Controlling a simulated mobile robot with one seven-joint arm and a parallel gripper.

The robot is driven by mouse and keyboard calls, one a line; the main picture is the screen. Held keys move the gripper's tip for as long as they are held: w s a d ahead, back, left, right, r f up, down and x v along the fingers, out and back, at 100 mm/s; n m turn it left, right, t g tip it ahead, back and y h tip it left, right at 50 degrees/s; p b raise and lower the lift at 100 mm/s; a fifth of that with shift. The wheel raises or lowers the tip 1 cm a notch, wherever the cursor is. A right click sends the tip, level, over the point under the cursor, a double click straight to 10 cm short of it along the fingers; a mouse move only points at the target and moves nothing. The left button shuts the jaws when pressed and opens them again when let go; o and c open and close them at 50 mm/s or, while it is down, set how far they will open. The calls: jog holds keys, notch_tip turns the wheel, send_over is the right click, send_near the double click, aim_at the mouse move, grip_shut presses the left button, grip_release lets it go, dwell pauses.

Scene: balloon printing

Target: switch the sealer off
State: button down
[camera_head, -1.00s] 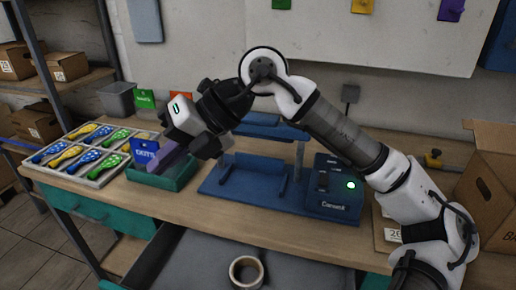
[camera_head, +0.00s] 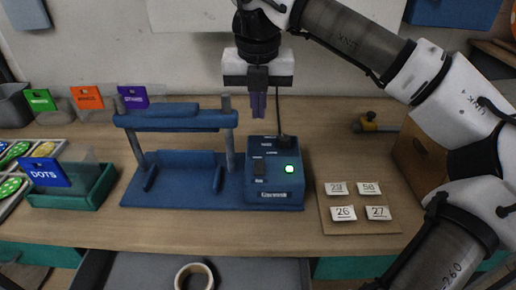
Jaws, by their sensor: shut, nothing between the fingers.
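The blue sealer (camera_head: 180,186) stands on the wooden bench, a frame with a crossbar on its left and a control box (camera_head: 275,185) on its right. A green light (camera_head: 290,169) glows on the control box. A dark rocker switch (camera_head: 259,168) sits left of the light; its position is too small to tell. My gripper (camera_head: 258,115) points down above the back of the control box, apart from it. Its fingers are shut with nothing between them.
A board with number cards (camera_head: 343,213) lies right of the sealer. A green tray (camera_head: 95,190) with a DOTS card (camera_head: 48,175) stands left. A tape roll (camera_head: 194,277) lies in the open drawer in front. A cable rises behind the control box.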

aim_at(258, 169)
jog(key=f+p, duration=0.1)
jog(key=f, duration=0.3)
jog(key=w+f+p, duration=0.1)
jog(key=f, duration=0.4)
jog(key=w+f+p, duration=0.1)
jog(key=f, duration=0.3)
jog(key=shift+f, duration=0.45)
jog(key=shift+w+f+b, duration=0.15)
jog(key=shift+f+b, duration=0.35)
jog(key=shift+b, duration=0.4)
jog(key=shift+r, duration=0.3)
jog(key=shift+s+f, duration=0.15)
jog(key=shift+s, duration=0.75)
